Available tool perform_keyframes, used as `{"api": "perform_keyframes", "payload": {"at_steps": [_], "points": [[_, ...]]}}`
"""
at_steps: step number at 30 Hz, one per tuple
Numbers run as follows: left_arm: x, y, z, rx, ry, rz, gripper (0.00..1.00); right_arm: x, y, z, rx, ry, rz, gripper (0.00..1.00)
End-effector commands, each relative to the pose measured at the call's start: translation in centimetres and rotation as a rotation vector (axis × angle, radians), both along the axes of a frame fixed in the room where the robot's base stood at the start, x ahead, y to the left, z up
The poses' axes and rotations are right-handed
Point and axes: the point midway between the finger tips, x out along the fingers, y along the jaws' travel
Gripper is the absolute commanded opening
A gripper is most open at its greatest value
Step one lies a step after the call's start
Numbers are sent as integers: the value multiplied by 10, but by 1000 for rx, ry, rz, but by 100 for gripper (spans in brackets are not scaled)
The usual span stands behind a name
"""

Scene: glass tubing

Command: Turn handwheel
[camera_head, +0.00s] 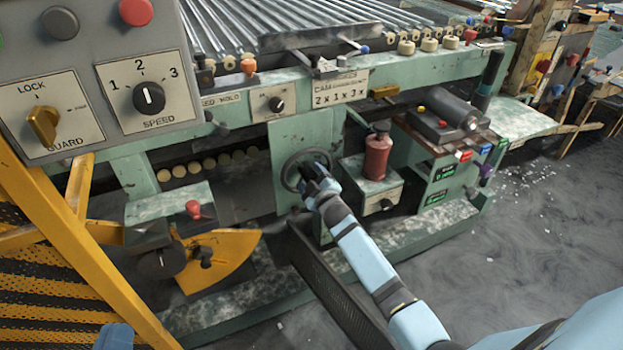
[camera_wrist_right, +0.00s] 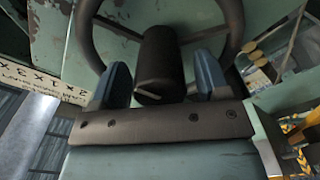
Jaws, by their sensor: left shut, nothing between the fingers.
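The handwheel (camera_head: 290,172) is a dark ring on the green front panel of the machine, near the middle of the head view. Its rim (camera_wrist_right: 88,38) also shows in the right wrist view. A dark cylindrical knob (camera_wrist_right: 160,62) sticks out from the wheel; whether it is the hub or a crank handle is unclear. My right gripper (camera_head: 318,178) is at the wheel. In the right wrist view its two blue fingers (camera_wrist_right: 162,82) stand on either side of the knob, with slight gaps visible. My left gripper (camera_head: 115,337) shows only partly at the bottom left edge, shut and empty.
A grey control panel (camera_head: 90,75) and yellow guard rails (camera_head: 85,250) stand at the left. A red bottle (camera_head: 377,152) sits on a green box right of the wheel. A dark mesh panel (camera_head: 335,285) is below my right gripper. Open floor (camera_head: 540,225) lies at the right.

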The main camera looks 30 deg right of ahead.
Motion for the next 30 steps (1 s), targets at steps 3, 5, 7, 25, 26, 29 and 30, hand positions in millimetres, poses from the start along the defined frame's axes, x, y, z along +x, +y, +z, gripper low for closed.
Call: {"api": "perform_keyframes", "payload": {"at_steps": [3, 5, 7, 25, 26, 29, 30], "points": [[0, 0, 0, 0, 0, 0, 0, 0, 0, 0, -1, 0, 0, 72], [0, 0, 0, 0, 0, 0, 0, 0, 0, 0, -1, 0, 0, 72], [0, 0, 0, 0, 0, 0, 0, 0, 0, 0, -1, 0, 0, 72], [4, 15, -46, 140, 217, 51, 0, -100, 6, 2, 0, 3, 0, 72], [4, 16, -48, 147, 226, 54, 0, -105, 6, 2, 0, 3, 0, 72], [3, 19, -55, 167, 256, 60, 0, -121, 7, 1, 0, 1, 0, 72], [3, 20, -57, 172, 265, 61, 0, -126, 7, 1, 0, 1, 0, 72]]}}
